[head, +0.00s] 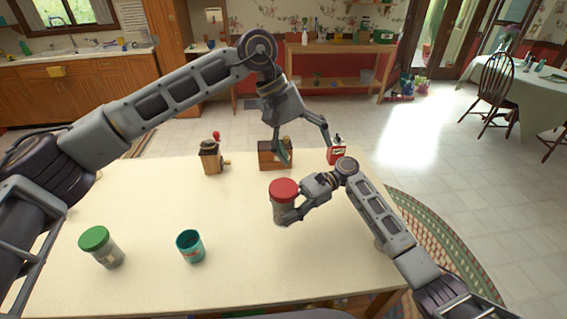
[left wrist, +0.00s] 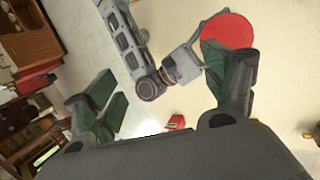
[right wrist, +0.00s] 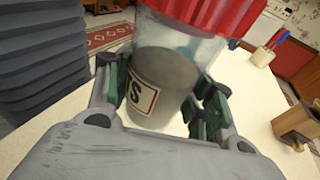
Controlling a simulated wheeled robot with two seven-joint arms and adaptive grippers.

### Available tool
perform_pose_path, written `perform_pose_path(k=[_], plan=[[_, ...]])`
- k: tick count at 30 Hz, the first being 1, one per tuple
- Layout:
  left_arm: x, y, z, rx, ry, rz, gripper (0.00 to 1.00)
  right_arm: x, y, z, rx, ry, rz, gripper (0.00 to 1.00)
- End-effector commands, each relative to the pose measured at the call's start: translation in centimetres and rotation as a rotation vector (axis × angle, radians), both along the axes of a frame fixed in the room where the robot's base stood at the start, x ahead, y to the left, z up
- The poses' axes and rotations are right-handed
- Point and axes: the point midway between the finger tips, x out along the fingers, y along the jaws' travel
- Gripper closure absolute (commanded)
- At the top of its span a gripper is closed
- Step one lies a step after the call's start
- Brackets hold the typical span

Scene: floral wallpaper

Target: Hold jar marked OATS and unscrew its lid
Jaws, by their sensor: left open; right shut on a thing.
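A clear jar (head: 284,214) with a red lid (head: 284,188) is upright near the middle of the table; I cannot tell whether its base touches the table. My right gripper (right wrist: 163,92) is shut around the jar's body (right wrist: 165,70), below the lid. Its label (right wrist: 142,97) shows only an "S"; the rest is hidden. My left gripper (head: 305,150) is open and empty, above and beyond the jar, apart from the lid. In the left wrist view the red lid (left wrist: 227,30) shows at the upper right, beyond one open finger.
A green-lidded jar (head: 100,246) and a teal cup (head: 190,246) stand at the front left of the table (head: 150,200). A grinder (head: 210,158), a wooden box (head: 268,158) and a red container (head: 336,154) stand along the back edge. The table's left middle is clear.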

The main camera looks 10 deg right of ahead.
Motion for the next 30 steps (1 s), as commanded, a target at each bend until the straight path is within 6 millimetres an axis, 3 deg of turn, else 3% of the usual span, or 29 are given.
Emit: perform_pose_path(k=[6, 13, 30], plan=[[-0.7, 2.0, -2.6, 0.22, -0.144, -0.165, 0.16, 0.0, 0.0, 0.1, 0.001, -0.001, 0.0, 1.0], [-0.7, 4.1, -4.0, 0.386, -0.23, -0.282, 0.16, 0.0, 0.0, 0.1, 0.001, -0.001, 0.0, 1.0], [-0.6, 4.8, -4.4, 0.434, -0.249, -0.316, 0.16, 0.0, 0.0, 0.0, 0.001, -0.001, 0.0, 1.0]])
